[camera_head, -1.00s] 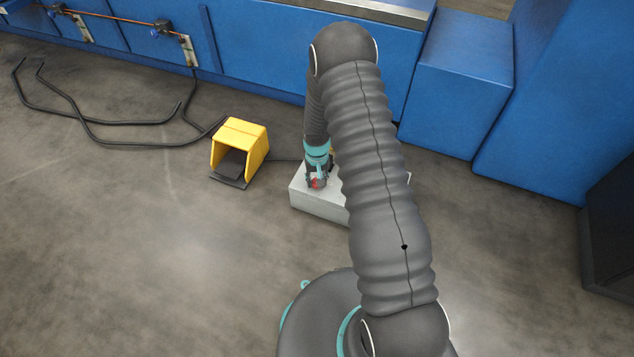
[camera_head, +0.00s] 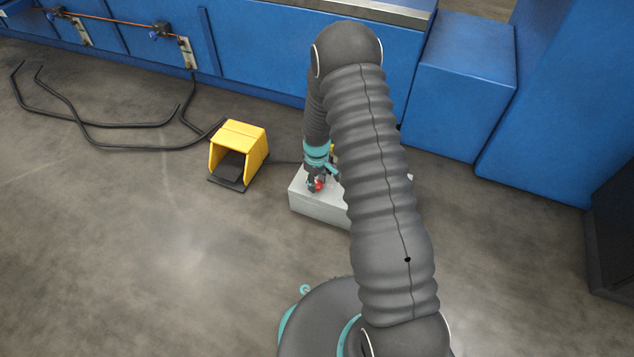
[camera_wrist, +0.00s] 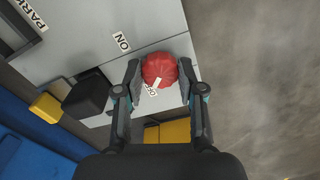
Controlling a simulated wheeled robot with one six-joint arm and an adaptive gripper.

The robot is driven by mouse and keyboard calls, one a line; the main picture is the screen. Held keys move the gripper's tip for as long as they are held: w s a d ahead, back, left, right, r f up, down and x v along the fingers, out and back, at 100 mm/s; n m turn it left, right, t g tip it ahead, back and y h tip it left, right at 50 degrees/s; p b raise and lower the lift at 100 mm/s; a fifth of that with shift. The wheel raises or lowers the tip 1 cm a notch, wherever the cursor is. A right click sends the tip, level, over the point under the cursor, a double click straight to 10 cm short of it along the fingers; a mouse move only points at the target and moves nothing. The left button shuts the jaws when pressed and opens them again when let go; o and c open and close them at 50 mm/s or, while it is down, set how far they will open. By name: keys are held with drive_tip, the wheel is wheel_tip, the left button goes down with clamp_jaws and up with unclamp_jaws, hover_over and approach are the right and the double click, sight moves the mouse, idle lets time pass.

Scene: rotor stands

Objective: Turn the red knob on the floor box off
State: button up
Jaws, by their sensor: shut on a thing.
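The red knob (camera_wrist: 160,68) sits on the light grey floor box (camera_wrist: 90,30), seen close up in the wrist view. My gripper (camera_wrist: 160,73) has one finger on each side of the knob and is shut on it. A white mark shows on the knob's lower edge, beside a small label (camera_wrist: 151,91) that is partly covered. An "ON" label (camera_wrist: 121,42) lies up and left of the knob. In the head view, the knob (camera_head: 319,185) shows as a red spot at my gripper (camera_head: 316,182), and my arm hides much of the box (camera_head: 318,207).
A yellow foot pedal (camera_head: 238,151) stands left of the box, with a black cable (camera_head: 130,147) on the floor. A black block (camera_wrist: 87,93) and a yellow part (camera_wrist: 46,107) are near the knob. Blue cabinets (camera_head: 456,90) stand behind.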

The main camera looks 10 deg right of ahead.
sight(317, 183)
idle(0.5)
drive_tip(key=o, duration=1.1)
drive_tip(key=shift+o, duration=0.2)
wheel_tip(317, 183, up, 12)
